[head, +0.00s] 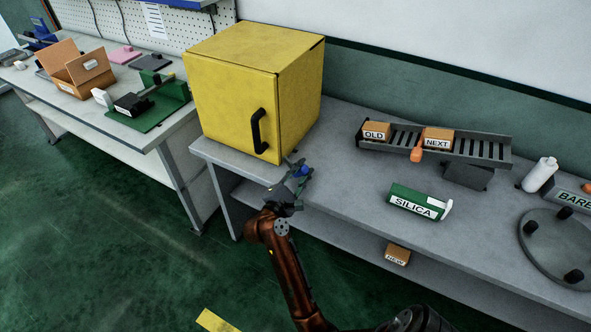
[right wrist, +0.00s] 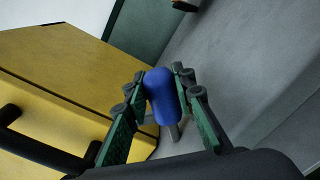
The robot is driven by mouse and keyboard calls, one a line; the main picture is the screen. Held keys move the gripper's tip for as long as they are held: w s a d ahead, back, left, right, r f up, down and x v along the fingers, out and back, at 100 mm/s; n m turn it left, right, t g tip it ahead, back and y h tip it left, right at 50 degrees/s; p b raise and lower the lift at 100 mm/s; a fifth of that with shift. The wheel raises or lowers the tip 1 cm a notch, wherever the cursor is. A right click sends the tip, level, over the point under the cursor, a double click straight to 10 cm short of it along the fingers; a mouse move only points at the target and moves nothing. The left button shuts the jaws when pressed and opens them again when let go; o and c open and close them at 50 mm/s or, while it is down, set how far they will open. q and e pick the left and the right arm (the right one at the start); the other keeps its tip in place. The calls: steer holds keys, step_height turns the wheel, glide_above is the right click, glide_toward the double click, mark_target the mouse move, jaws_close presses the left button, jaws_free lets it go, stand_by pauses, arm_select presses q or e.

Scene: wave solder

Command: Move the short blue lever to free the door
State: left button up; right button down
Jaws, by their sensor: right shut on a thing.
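The short blue lever (right wrist: 163,97) stands between the two green-padded fingers of my right gripper (right wrist: 160,105) in the right wrist view. The fingers are shut on its rounded blue end, and a grey stem shows below it. In the head view the right gripper (head: 293,180) is at the front right foot of the yellow cabinet, and a bit of the blue lever (head: 303,170) shows between its fingers. The cabinet's yellow door (head: 232,110) looks closed and carries a black handle (head: 259,131). The handle is left of the gripper and apart from it. My left gripper is out of view.
The grey bench (head: 345,150) is clear just right of the gripper. A green SILICA box (head: 419,202) and a dark rack (head: 490,150) with OLD (head: 376,131) and NEXT (head: 438,138) boxes stand farther right. A side table (head: 90,110) holds several things at left.

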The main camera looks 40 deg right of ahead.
steer(key=shift+f, duration=0.15)
steer(key=c, duration=1.6)
jaws_free()
step_height(320, 180, up, 10)
steer(key=shift+r, duration=0.1)
